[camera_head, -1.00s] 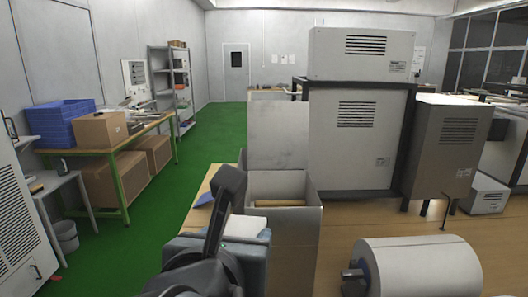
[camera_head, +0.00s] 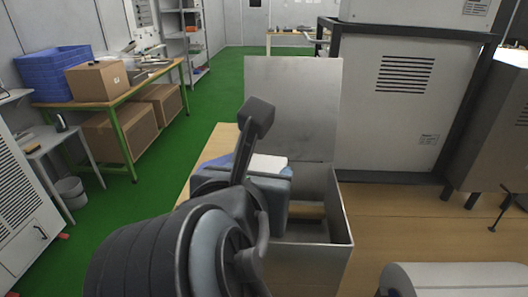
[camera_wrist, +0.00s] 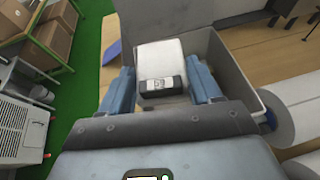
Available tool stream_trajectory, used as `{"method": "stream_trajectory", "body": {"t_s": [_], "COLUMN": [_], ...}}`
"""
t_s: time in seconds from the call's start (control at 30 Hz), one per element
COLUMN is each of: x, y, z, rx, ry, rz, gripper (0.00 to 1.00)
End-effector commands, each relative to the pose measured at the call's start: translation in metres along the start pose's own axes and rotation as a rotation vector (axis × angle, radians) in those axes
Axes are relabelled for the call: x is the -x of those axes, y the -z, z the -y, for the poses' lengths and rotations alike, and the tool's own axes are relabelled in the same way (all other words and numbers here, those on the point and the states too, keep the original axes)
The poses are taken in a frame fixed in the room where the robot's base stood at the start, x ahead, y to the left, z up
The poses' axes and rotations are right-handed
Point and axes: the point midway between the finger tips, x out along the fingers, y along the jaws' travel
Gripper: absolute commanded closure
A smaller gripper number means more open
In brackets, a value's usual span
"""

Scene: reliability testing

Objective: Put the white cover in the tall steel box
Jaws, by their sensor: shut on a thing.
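The white cover (camera_head: 268,163) is held in my gripper (camera_head: 272,184). In the wrist view the white cover (camera_wrist: 160,56) sits between the two blue fingers (camera_wrist: 160,76), with a dark labelled patch at its near end. The tall steel box (camera_head: 343,220) stands open, its back panel upright. My gripper is at the left part of its opening and hides that side. In the wrist view the box's right wall (camera_wrist: 238,78) shows beside the fingers; the cover overlaps the opening. Its height above the rim is unclear.
A brown roll-like thing (camera_head: 308,211) lies inside the box. A blue item (camera_head: 216,161) lies on the wooden surface left of the box. A large grey cabinet (camera_head: 390,110) stands behind right, and a white cylinder (camera_head: 455,280) lies at the front right.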

Motion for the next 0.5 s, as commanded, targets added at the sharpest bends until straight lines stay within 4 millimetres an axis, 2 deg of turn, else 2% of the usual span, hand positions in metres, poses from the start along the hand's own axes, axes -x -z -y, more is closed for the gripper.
{"method": "stream_trajectory", "body": {"t_s": [0.5], "x": [-0.019], "y": [0.047], "z": [0.000], "rx": [0.003], "ry": [0.000], "rz": [-0.001], "gripper": [0.67]}}
